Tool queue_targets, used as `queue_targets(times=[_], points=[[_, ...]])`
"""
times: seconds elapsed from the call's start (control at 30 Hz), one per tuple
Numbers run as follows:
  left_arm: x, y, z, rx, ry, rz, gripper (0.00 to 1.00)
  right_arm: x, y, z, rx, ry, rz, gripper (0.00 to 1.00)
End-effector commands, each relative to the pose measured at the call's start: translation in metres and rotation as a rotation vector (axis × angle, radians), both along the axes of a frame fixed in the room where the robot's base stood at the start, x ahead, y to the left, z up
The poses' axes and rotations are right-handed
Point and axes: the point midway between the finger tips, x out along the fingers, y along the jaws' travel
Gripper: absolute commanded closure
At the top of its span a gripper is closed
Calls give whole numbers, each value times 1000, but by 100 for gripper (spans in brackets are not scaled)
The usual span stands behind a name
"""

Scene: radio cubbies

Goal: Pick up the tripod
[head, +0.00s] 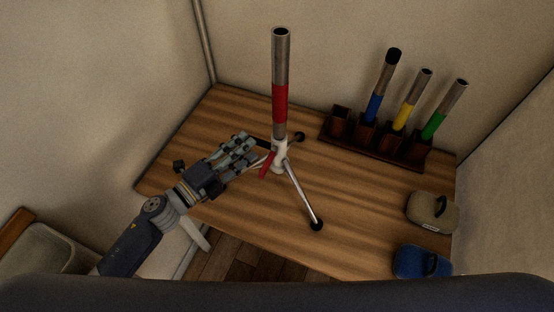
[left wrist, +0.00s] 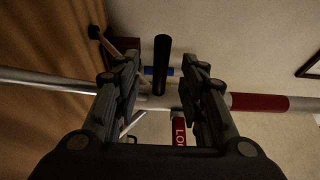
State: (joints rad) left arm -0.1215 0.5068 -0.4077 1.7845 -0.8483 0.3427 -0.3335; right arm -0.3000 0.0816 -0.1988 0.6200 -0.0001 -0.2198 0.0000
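The tripod (head: 280,103) stands upright on the wooden table, a grey tube with a red band above a pale hub and splayed legs with black feet. A red lever or tag hangs by its hub. My left gripper (head: 250,151) reaches in from the left, beside the hub and low on the tripod. In the left wrist view the left gripper (left wrist: 157,78) has its fingers apart. The tripod (left wrist: 258,102) runs across that view, with its hub partly hidden by the fingers. I cannot tell whether they touch it. My right gripper is out of view.
A dark wooden rack (head: 372,145) at the back holds blue-, yellow- and green-banded tubes; its left slot looks empty. A tan case (head: 430,212) and a blue case (head: 420,262) lie at the right. Walls close off the back and sides. The table's left middle is clear.

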Motion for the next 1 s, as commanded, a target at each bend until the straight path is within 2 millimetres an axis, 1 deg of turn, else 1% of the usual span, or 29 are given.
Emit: queue_targets(times=[0.03,0.2,0.3,0.5,0.53,0.57,0.6,0.7,0.93,1.0], points=[[8,-6,2,-2,-4,0,62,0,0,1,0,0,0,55],[24,-22,2,-3,-1,1,62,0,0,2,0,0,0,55],[28,-26,1,-1,-1,1,62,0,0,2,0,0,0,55],[28,-27,1,-1,-1,0,62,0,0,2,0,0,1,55],[28,-27,1,-1,-1,0,64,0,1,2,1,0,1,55],[28,-27,1,-1,-1,0,71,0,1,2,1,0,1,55],[28,-27,1,-1,-1,0,80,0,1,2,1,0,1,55],[28,-27,1,-1,-1,1,100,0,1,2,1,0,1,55],[28,-27,1,-1,-1,1,100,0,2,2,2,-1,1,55],[29,-27,4,-6,-4,0,100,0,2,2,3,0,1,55]])
